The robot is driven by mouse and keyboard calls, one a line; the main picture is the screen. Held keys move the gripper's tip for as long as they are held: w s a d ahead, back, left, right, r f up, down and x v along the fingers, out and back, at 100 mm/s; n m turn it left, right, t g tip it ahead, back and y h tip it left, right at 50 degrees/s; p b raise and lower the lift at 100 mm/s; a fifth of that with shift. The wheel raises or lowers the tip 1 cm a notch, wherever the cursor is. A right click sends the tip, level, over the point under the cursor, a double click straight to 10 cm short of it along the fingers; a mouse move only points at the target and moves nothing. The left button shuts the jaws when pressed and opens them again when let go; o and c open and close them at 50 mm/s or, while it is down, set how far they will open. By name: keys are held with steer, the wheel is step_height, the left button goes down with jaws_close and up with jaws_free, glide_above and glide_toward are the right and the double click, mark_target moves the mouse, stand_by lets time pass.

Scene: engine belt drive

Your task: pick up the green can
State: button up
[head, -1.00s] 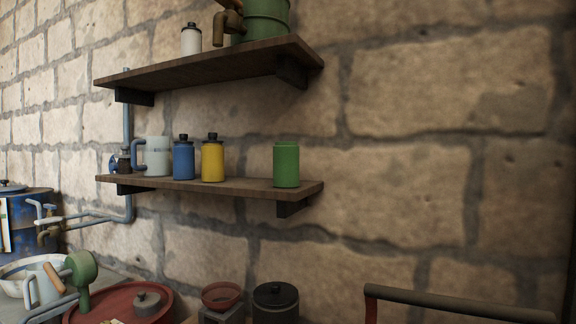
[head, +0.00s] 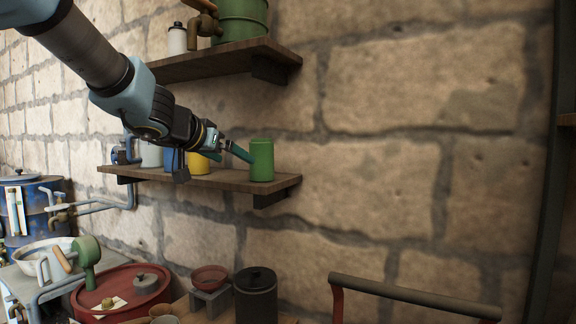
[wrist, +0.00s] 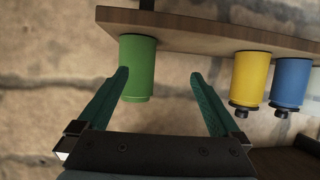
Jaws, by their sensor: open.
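The green can (head: 262,160) stands upright near the right end of the lower wall shelf. It also shows in the wrist view (wrist: 138,66), where the picture is upside down. My gripper (head: 238,151) is open, just left of the can in the head view, with its fingers pointing toward it. In the wrist view my gripper (wrist: 158,82) has its fingers apart. The can lies nearer the left finger, whose tip overlaps the can's edge; I cannot tell whether they touch. Nothing is held.
A yellow canister (wrist: 251,80) and a blue canister (wrist: 289,82) stand on the same shelf (head: 228,180), beside the can with a gap. The upper shelf (head: 215,60) is above, carrying a green barrel (head: 243,22). The wall right of the shelves is clear.

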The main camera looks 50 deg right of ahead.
mark_target(257, 159)
steer(key=shift+m+g, duration=0.4)
steer(key=shift+g, duration=0.1)
steer(key=d, duration=0.2)
steer(key=s+d, duration=0.1)
steer(key=d, duration=0.1)
steer(key=s+d+f+b, duration=0.1)
steer(key=d, duration=0.2)
steer(key=x, duration=0.2)
steer(key=b+x, duration=0.1)
steer(key=x, duration=0.1)
steer(key=shift+w+d+f, duration=0.15)
steer(key=shift+w+f, duration=0.05)
steer(key=shift+f, duration=0.25)
steer(key=shift+w+d+f, duration=0.1)
steer(key=shift+d, duration=0.35)
jaws_close()
